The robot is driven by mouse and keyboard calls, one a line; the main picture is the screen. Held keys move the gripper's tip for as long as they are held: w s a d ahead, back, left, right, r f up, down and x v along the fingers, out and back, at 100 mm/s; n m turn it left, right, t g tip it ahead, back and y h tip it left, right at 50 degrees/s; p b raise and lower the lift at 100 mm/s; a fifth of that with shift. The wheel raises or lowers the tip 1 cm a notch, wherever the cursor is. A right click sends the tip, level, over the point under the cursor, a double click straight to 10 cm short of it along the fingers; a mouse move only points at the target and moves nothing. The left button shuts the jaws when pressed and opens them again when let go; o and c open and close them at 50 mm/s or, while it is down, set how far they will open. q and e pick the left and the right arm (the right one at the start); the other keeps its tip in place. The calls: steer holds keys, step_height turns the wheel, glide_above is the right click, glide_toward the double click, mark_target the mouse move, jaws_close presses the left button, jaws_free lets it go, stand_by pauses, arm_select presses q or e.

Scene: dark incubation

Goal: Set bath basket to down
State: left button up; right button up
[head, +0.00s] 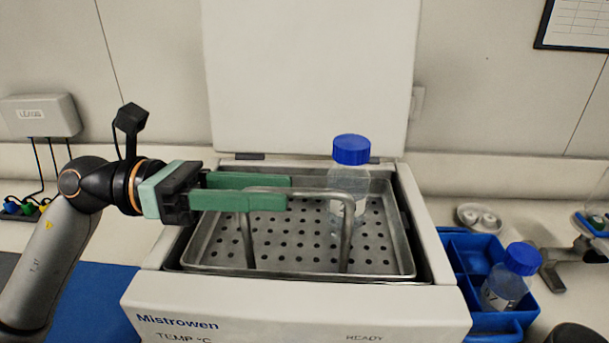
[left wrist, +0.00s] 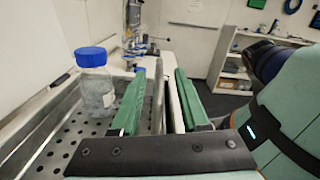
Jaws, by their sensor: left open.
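The bath basket (head: 300,270) is a perforated metal tray in the opening of the white water bath (head: 290,306), its rim near the bath's top edge. An arched metal handle (head: 346,240) stands up from it. A clear bottle with a blue cap (head: 351,150) stands upright inside; it also shows in the left wrist view (left wrist: 95,75). My left gripper (head: 289,191) is open, its green fingers level on either side of the left part of the handle's top bar. I cannot tell whether they touch it. My right gripper is out of view.
The bath's white lid (head: 310,75) stands open behind. A blue rack (head: 470,260) holding another blue-capped bottle (head: 512,272) is at the right. A white dish (head: 480,217) is behind the rack. A blue mat (head: 95,300) lies at the left.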

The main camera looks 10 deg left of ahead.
mark_target(304, 189)
arm_select(q)
steer(key=shift+w+d+p, duration=0.2)
steer(key=shift+d+p, duration=0.35)
steer(key=shift+d, duration=1.75)
jaws_close()
